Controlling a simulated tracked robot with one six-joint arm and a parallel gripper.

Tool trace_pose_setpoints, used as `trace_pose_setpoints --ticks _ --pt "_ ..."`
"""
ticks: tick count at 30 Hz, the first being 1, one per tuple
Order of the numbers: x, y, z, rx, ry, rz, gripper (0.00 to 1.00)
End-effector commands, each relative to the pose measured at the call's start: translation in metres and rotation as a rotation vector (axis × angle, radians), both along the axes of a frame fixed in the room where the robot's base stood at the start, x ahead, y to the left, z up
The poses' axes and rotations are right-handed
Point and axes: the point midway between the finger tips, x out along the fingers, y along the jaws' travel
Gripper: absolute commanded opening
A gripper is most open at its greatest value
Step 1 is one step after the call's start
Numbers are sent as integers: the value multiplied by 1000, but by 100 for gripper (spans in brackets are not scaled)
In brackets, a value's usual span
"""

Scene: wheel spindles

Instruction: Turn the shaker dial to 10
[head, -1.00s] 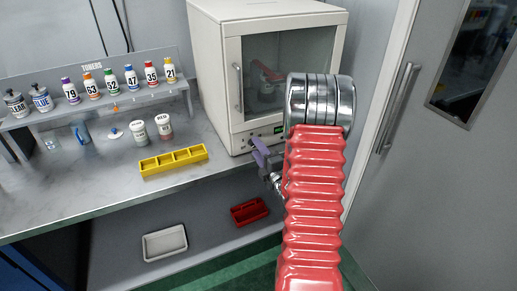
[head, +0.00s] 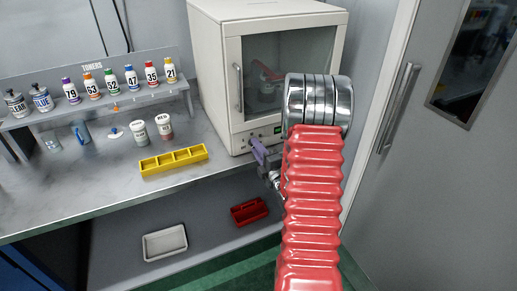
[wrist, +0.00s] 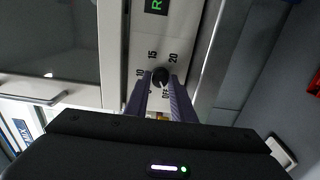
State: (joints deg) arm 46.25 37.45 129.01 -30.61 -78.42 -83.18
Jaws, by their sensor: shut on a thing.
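The shaker (head: 212,75) is a cream cabinet with a dark window and a silver handle on the bench. In the wrist view its small black dial (wrist: 160,76) sits on the front panel (wrist: 140,25), ringed by the marks 10, 15, 20 and OFF. A further mark at the lower left is partly hidden, and the dial's pointer direction is too small to read surely. My gripper (wrist: 161,84) has its purple fingers on both sides of the dial, shut on it. In the head view my gripper (head: 259,150) is at the panel's lower front and the dial is hidden.
A yellow tray (head: 143,168) and two white jars (head: 139,133) stand on the bench left of the shaker. A rack of numbered toner bottles (head: 111,83) is behind. A red tray (head: 235,217) and white tray (head: 147,250) lie below. A grey door (head: 430,190) is at right.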

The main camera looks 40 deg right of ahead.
Motion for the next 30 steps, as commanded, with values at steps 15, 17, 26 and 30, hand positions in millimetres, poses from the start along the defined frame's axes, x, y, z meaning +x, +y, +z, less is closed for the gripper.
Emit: trace_pose_setpoints --ticks 15,17,26,30 --pt "1 4 -3 101 -22 7 0" --pt "1 5 -3 134 -31 8 0" --pt "1 6 -3 364 -96 11 0" --pt "2 6 -3 491 -133 10 0"
